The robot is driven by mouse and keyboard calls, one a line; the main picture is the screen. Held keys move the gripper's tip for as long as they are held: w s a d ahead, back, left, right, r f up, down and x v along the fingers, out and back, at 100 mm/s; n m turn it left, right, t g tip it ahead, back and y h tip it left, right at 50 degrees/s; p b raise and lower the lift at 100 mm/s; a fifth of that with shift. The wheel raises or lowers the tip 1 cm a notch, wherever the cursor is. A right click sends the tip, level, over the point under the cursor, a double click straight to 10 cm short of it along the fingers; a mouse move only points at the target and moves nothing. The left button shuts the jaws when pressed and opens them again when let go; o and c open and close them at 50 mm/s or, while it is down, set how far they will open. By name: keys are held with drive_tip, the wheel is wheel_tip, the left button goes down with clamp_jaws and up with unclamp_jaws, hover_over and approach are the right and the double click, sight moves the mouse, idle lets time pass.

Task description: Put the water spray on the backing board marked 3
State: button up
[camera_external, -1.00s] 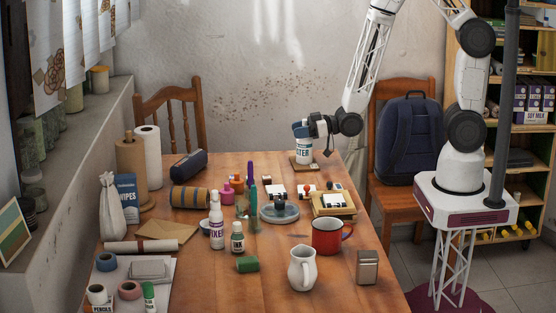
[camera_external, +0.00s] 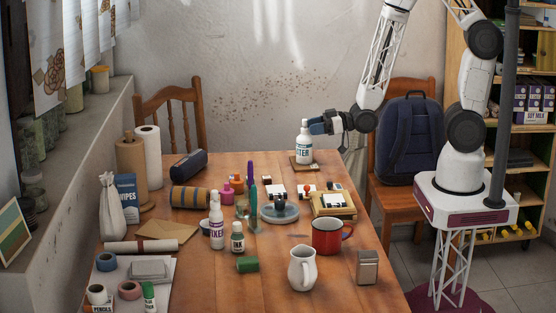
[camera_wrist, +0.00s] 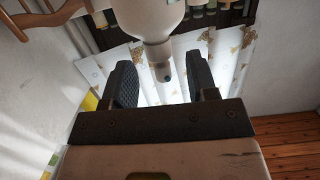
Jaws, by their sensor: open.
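The water spray (camera_external: 304,147) is a white bottle with blue-green lettering ending in "TER". It stands upright on a small brown board (camera_external: 303,164) at the far edge of the table; any number on that board is too small to read. My gripper (camera_external: 318,125) is open just right of the bottle's upper part. In the wrist view the bottle (camera_wrist: 150,18) shows beyond and between the two spread fingers (camera_wrist: 165,80), with a gap on each side. Other boards with cards and stamps lie nearer, one of them at the right (camera_external: 334,206).
A red mug (camera_external: 331,236), white pitcher (camera_external: 302,268) and metal box (camera_external: 367,267) stand near the front right. A FIXER bottle (camera_external: 216,224), ink bottle (camera_external: 238,238) and round grey dish (camera_external: 279,214) fill the middle. A blue backpack (camera_external: 411,140) sits on a chair.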

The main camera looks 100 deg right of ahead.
drive_tip(key=s+r, duration=0.1)
drive_tip(key=s, duration=0.5)
drive_tip(key=shift+s, duration=0.3)
drive_tip(key=shift+w+r, duration=0.1)
drive_tip(key=shift+r, duration=0.1)
idle(0.5)
wheel_tip(320, 180, up, 10)
drive_tip(key=s+a+r+g+h, duration=0.1)
drive_tip(key=s+a+g, duration=0.15)
drive_tip(key=g, duration=0.45)
drive_tip(key=s+a+r+g, duration=0.3)
drive_tip(key=s+r, duration=0.2)
drive_tip(key=s, duration=0.2)
drive_tip(key=s+a+r+g, duration=0.3)
drive_tip(key=s+r, duration=0.3)
drive_tip(key=s, duration=0.2)
drive_tip(key=shift+s+r+g+y, duration=0.2)
drive_tip(key=shift+g+y, duration=0.1)
drive_tip(key=shift+y, duration=0.1)
